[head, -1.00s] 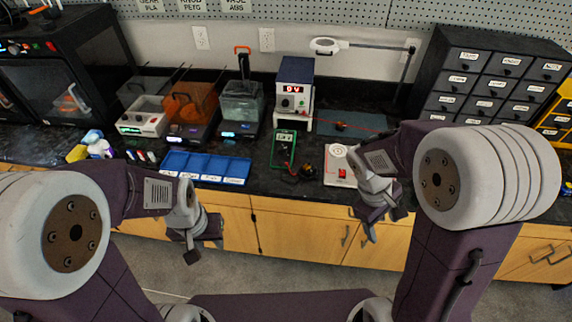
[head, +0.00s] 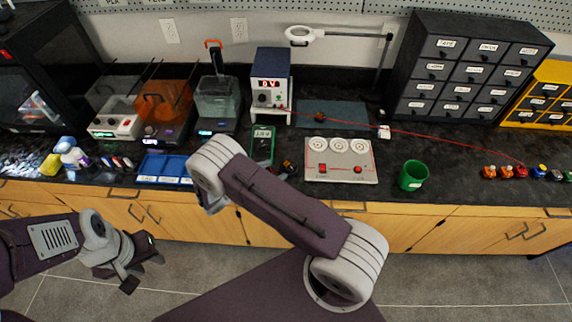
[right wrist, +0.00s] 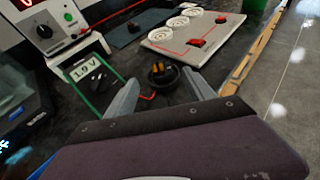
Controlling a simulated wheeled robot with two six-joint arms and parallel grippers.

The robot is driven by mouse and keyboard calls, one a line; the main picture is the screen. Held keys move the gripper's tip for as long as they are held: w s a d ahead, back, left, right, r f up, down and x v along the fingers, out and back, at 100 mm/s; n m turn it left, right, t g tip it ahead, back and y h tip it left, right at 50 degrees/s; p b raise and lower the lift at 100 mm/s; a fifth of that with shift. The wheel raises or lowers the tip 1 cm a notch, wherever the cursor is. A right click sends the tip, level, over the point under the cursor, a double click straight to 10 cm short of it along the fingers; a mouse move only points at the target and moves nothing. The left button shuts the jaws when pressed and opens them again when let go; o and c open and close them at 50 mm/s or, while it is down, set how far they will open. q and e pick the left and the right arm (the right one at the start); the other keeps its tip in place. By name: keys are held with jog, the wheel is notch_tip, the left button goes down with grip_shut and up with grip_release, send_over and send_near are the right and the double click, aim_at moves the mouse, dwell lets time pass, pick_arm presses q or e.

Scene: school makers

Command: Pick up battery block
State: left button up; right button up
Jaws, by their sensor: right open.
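A small dark round block with orange parts on top (right wrist: 163,73) lies on the dark counter. It may be the battery block, but I cannot tell for sure. In the head view it shows (head: 288,168) just right of the multimeter, partly behind my right arm. In the right wrist view my right gripper (right wrist: 166,85) is open and empty. The block shows between and beyond its fingertips, apart from them. In the head view my right gripper's fingers are hidden by my own arm. My left gripper (head: 143,272) hangs low at the left, before the cabinets, away from the block.
The power supply (head: 271,80) stands behind. A red wire crosses the counter; a blue tray (head: 163,167) lies left.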

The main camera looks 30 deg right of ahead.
aim_at(287, 165)
jog(key=shift+x, duration=1)
jog(key=p+x, duration=0.1)
jog(key=x, duration=0.4)
jog(key=shift+d+f, duration=0.1)
jog(key=c, duration=0.7)
grip_shut()
